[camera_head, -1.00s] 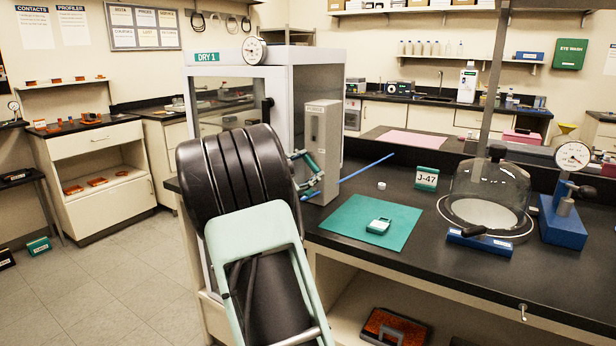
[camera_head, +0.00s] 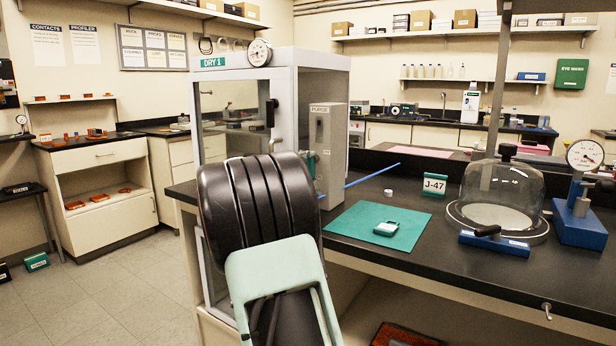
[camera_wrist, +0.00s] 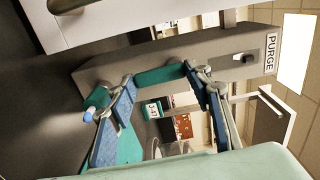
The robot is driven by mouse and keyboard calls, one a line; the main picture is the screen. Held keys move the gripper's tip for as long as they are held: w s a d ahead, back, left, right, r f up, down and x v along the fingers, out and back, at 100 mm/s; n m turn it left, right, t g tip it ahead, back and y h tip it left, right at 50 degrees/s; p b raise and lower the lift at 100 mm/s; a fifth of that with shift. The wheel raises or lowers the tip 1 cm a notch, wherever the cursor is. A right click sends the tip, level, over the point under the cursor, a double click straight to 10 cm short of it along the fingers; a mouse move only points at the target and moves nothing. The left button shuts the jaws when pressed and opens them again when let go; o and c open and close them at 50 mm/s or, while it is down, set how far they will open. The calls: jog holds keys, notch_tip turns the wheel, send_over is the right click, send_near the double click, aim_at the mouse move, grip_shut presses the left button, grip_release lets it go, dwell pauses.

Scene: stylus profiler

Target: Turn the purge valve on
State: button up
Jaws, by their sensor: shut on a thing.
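The purge valve is a tall grey box (camera_head: 329,150) on the side of the DRY 1 cabinet. Its PURGE label (camera_wrist: 271,53) and a small dark fitting (camera_wrist: 247,57) show in the wrist view, where the box lies tilted. My gripper (camera_wrist: 158,76) is at the box face, its blue-padded fingers on either side of a teal bar (camera_wrist: 160,75) that looks like the valve handle. The fingers are shut on this bar. In the head view my dark wrist hides most of the gripper; a little teal shows at the box's left edge. The handle's exact angle is unclear.
The DRY 1 cabinet (camera_head: 204,78) stands behind my arm. A blue rod or tube (camera_head: 372,174) runs from the box over the bench. A teal mat (camera_head: 350,224), J-47 sign (camera_head: 434,185), bell jar (camera_head: 503,190) and dial gauge stand (camera_head: 580,205) occupy the bench to the right.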

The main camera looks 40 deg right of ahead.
jog(key=shift+m, duration=0.4)
jog(key=o, duration=1.2)
jog(key=shift+c, duration=0.2)
jog(key=v, duration=1.2)
